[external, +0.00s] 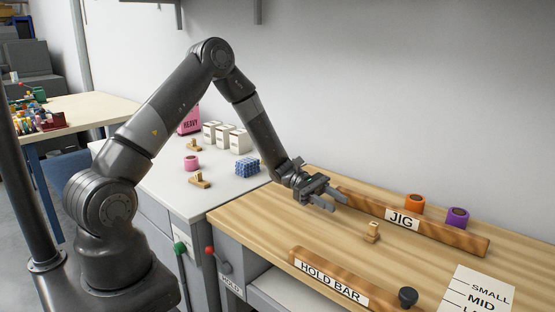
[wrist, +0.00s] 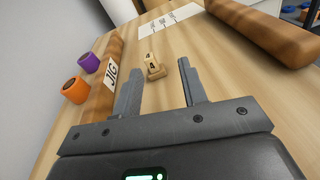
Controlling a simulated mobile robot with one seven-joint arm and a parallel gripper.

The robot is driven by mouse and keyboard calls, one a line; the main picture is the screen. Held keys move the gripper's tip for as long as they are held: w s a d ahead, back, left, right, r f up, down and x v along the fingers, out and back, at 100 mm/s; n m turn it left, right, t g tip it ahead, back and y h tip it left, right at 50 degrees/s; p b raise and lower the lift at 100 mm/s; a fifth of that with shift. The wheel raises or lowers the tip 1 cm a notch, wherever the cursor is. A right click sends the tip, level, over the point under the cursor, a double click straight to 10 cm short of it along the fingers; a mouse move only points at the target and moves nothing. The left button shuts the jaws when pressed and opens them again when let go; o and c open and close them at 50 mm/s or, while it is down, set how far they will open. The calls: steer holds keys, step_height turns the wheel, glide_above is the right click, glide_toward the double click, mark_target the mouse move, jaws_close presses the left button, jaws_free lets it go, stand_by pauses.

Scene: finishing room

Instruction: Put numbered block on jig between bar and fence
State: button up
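A small wooden numbered block (external: 372,232) stands on the wooden jig top between the fence and the bar. In the wrist view the block (wrist: 152,68) shows a 4. The fence, a long wooden strip labelled JIG (external: 455,236), runs along the back; it is at left in the wrist view (wrist: 103,98). The hold bar (external: 310,268), labelled HOLD BAR, lies along the front and at upper right in the wrist view (wrist: 265,30). My gripper (external: 334,204) is open and empty above the jig top, left of the block. The block shows beyond and between its fingertips (wrist: 160,68).
Orange (external: 414,203) and purple (external: 457,217) rings sit behind the fence. A dark knob (external: 408,297) is at the bar's right end. A SMALL/MID card (external: 478,290) lies at right. The white counter (external: 225,190) holds similar wooden blocks, a pink ring, white boxes and a blue cluster.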

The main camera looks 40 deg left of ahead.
steer(key=s+a+r+m+t+y, duration=0.7)
steer(key=s+a+r+m+y, duration=0.8)
steer(key=s+a+r, duration=0.8)
steer(key=s+a+y, duration=0.1)
steer(key=s, duration=0.2)
steer(key=shift+s+r+y, duration=0.2)
steer(key=shift+r+y, duration=0.1)
steer(key=shift+r, duration=0.1)
